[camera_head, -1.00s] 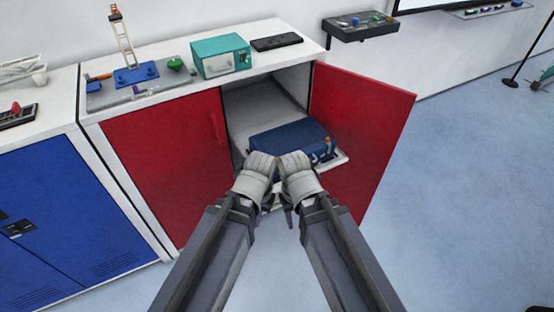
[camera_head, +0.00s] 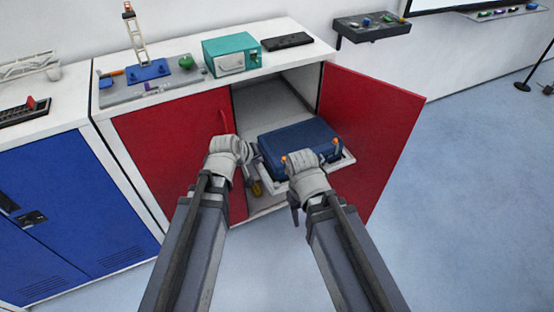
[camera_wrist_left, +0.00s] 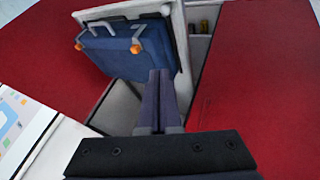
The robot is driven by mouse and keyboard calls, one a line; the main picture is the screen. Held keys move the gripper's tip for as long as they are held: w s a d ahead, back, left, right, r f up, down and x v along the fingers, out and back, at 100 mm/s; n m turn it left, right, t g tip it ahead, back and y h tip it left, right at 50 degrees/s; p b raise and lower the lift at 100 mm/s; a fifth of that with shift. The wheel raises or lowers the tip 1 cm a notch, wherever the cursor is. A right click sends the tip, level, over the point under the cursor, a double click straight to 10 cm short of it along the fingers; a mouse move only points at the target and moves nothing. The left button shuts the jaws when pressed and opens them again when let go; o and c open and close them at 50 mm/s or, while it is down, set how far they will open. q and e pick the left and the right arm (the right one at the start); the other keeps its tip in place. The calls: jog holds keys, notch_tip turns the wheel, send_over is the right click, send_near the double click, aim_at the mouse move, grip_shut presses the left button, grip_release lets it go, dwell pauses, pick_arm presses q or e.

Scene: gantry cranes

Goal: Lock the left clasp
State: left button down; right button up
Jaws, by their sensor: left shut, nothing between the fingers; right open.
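A blue case (camera_head: 300,135) lies on a light pull-out tray (camera_head: 347,160) in the open red cabinet. Its orange left clasp (camera_head: 284,157) shows just beside my right gripper (camera_head: 302,170), and its orange right clasp (camera_head: 336,142) is farther right. I cannot tell whether the clasps are locked. My right gripper is open in front of the case; its fingertips are mostly hidden. My left gripper (camera_head: 232,158) is left of the case, apart from the clasp. In the left wrist view, its shut, empty fingers (camera_wrist_left: 158,100) point toward the case (camera_wrist_left: 122,52), whose handle (camera_wrist_left: 100,26) shows.
The right red door (camera_head: 370,130) stands open beside the tray. The left red door (camera_head: 170,150) is shut, its handle (camera_head: 226,121) close to my left gripper. A teal box (camera_head: 231,53) stands on the countertop.

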aim_at(285, 163)
pick_arm(q)
jog(key=shift+f, duration=0.1)
jog(key=w+d+f+b, duration=0.1)
jog(key=w+f+b, duration=0.1)
jog(key=w+d+f+b, duration=0.2)
jog(key=f+b, duration=0.1)
jog(key=w+d+f+b, duration=0.2)
jog(key=w+b, duration=0.1)
jog(key=shift+f, duration=0.4)
jog(key=shift+w+d, duration=0.2)
jog(key=shift+d, duration=0.25)
jog(key=shift+d, duration=0.1)
jog(key=shift+w+d, duration=0.4)
jog(key=shift+d, duration=0.3)
jog(key=shift+w+d, duration=0.35)
jog(key=shift+d, duration=0.35)
jog(key=shift+a, duration=0.1)
